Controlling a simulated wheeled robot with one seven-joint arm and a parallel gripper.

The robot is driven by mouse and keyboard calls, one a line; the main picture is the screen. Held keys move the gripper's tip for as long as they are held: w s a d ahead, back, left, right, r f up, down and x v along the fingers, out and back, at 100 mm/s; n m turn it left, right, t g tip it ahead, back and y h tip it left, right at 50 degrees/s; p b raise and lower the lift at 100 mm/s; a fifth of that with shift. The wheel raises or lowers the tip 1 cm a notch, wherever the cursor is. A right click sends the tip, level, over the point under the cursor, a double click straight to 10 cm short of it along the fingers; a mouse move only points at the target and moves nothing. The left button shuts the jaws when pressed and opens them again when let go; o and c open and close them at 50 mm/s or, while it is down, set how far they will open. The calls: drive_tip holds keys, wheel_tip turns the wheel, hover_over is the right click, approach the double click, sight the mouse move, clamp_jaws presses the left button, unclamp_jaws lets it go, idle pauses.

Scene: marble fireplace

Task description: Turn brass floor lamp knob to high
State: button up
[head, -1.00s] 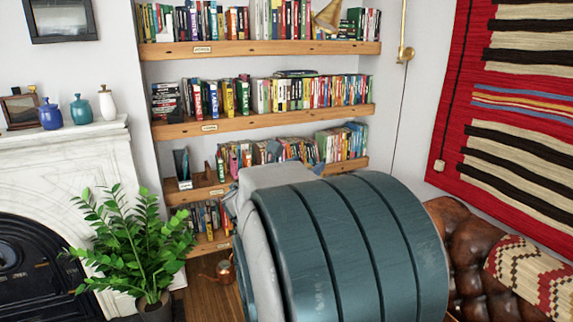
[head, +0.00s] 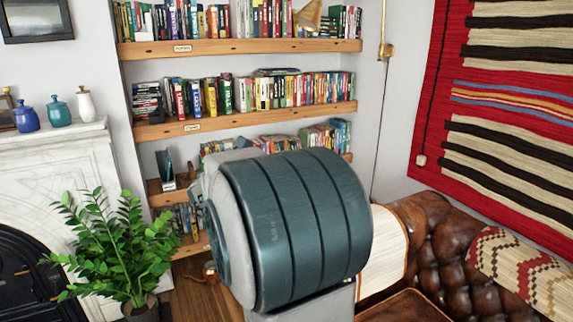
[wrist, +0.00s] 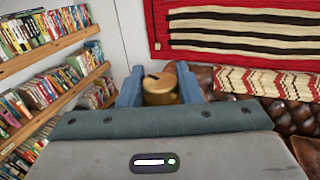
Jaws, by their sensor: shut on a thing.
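In the wrist view, my gripper (wrist: 160,84) has its two blue fingers on either side of a round brass knob (wrist: 161,97). The gripper is shut on this knob. A dark mark shows on the knob's top face; I cannot read which setting it points to. In the head view my arm's large teal and grey link fills the middle and hides my gripper and the knob. The rest of the floor lamp cannot be made out for sure.
A brown leather sofa (head: 437,240) stands at the right under a striped red rug (head: 510,125). Bookshelves (head: 240,117) line the back. A potted plant (head: 115,250) stands before the white fireplace (head: 60,175) at the left. A cream panel (head: 388,250) edged in brown is beside my arm.

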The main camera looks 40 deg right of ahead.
idle(0.3)
drive_tip(key=o, duration=1)
drive_tip(key=shift+c, duration=0.2)
drive_tip(key=a+b, duration=0.2)
drive_tip(key=a, duration=1.1)
drive_tip(key=shift+s+a+b, duration=0.4)
